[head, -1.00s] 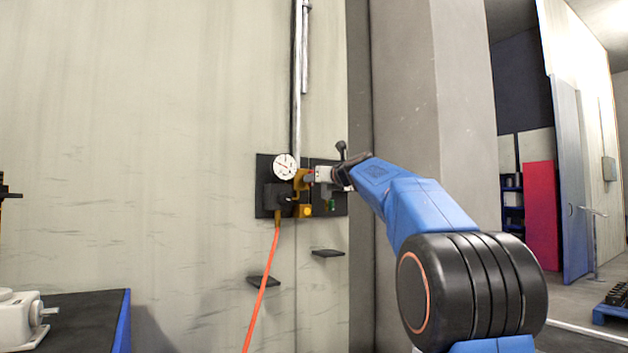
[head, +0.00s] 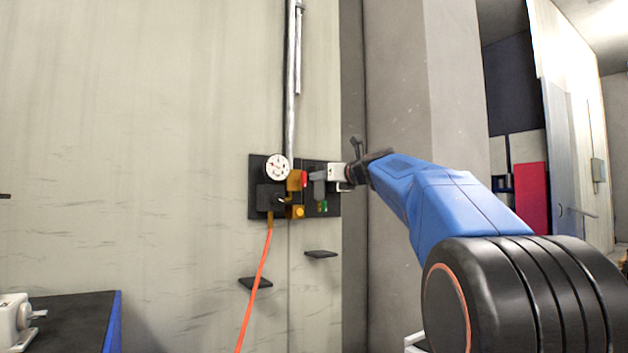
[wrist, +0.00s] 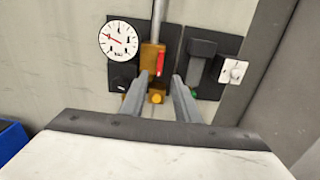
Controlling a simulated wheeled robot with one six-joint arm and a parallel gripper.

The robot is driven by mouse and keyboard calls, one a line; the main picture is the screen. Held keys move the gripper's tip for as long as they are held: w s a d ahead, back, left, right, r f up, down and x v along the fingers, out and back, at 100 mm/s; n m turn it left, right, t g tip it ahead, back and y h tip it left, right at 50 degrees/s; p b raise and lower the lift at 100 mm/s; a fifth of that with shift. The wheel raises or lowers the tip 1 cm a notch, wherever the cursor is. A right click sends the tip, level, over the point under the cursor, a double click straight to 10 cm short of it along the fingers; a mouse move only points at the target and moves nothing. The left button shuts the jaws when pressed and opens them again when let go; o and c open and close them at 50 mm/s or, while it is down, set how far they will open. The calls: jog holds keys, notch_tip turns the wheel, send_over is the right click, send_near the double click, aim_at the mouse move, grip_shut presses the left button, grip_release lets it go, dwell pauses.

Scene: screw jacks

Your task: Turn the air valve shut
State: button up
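The air valve is a brass-yellow block (head: 294,181) on a black wall panel, below a steel pipe.
A round white gauge (head: 277,167) sits left of the valve. A yellow button (wrist: 157,97) and a green one (wrist: 195,94) are below. A white switch plate (wrist: 231,70) is at the right. An orange hose (head: 256,281) hangs down past small dark ledges (head: 320,254). A grey pillar stands close right.

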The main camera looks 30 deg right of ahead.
jog(key=s, duration=0.7)
jog(key=shift+s, duration=0.25)
jog(key=shift+d, duration=0.1)
jog(key=s+a+f+n+g+y, duration=0.1)
jog(key=s+a+f+n+g, duration=0.1)
jog(key=s+a+f+n, duration=0.5)
jog(key=s+a+f+n+g, duration=0.1)
jog(key=a+f+n+g, duration=0.4)
jog(key=f, duration=0.7)
jog(key=s+a+f+n+y, duration=0.1)
jog(key=s+a+f+n, duration=0.2)
jog(key=a+f+n, duration=0.35)
jog(key=s+a+f+n+g+h, duration=0.1)
jog(key=s+a+f+n+g, duration=0.1)
jog(key=s+f+n, duration=0.6)
jog(key=s+a+f+n+g+h, duration=0.1)
jog(key=s+f+n+g, duration=0.3)
jog(key=s+f+n, duration=0.5)
jog(key=s+f, duration=0.3)
jog(key=f, duration=0.4)
jog(key=s+a+f, duration=0.1)
jog(key=s+f, duration=0.2)
jog(key=f, duration=0.5)
jog(key=shift+s+a+f+h, duration=0.15)
jog(key=shift+s+h, duration=0.15)
jog(key=shift+s, duration=0.1)
